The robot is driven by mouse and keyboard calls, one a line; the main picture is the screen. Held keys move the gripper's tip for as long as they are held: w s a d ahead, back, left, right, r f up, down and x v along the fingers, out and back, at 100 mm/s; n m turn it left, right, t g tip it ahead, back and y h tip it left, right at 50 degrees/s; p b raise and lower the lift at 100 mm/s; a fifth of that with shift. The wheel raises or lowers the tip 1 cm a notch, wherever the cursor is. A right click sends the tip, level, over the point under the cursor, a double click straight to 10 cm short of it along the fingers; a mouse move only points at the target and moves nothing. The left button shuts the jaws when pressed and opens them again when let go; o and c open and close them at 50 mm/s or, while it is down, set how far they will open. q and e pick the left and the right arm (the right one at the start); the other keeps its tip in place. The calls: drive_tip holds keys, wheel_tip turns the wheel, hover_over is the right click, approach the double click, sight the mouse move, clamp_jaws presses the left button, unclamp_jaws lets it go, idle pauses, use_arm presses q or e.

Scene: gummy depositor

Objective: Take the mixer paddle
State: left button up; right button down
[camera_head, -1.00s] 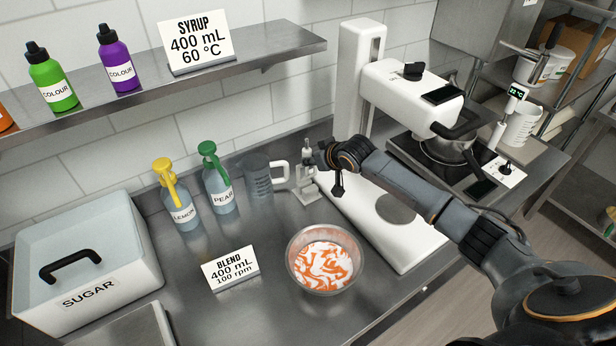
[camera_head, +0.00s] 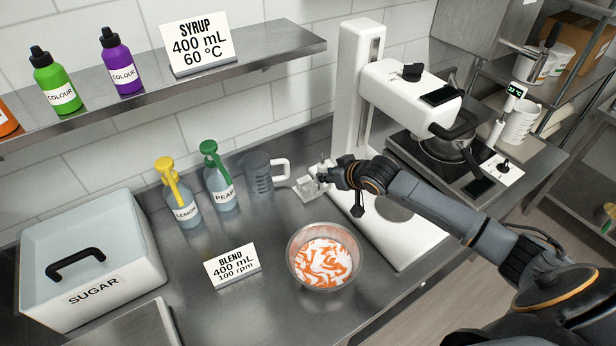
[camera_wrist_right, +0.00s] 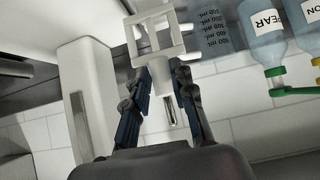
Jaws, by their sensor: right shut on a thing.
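The mixer paddle (camera_head: 308,188) is a small pale frame with a hub and a short metal shaft. My right gripper (camera_head: 326,174) is shut on it beside the mixer's white base. In the right wrist view the two dark fingers (camera_wrist_right: 160,78) close on the paddle's hub, with the pale slotted frame (camera_wrist_right: 158,36) beyond them and the metal shaft (camera_wrist_right: 172,108) between them. I cannot tell whether the paddle touches the counter. My left gripper is not in view.
The white mixer (camera_head: 358,90) stands just right of the paddle. A measuring jug (camera_head: 258,174) is close on its left, with the lemon bottle (camera_head: 183,208) and pear bottle (camera_head: 220,190) farther left. A bowl (camera_head: 324,284) of orange-and-white mix and a BLEND card (camera_head: 232,264) are in front.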

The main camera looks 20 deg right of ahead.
drive_tip(key=s+d, duration=0.1)
drive_tip(key=s, duration=0.7)
drive_tip(key=shift+s+d+r, duration=0.1)
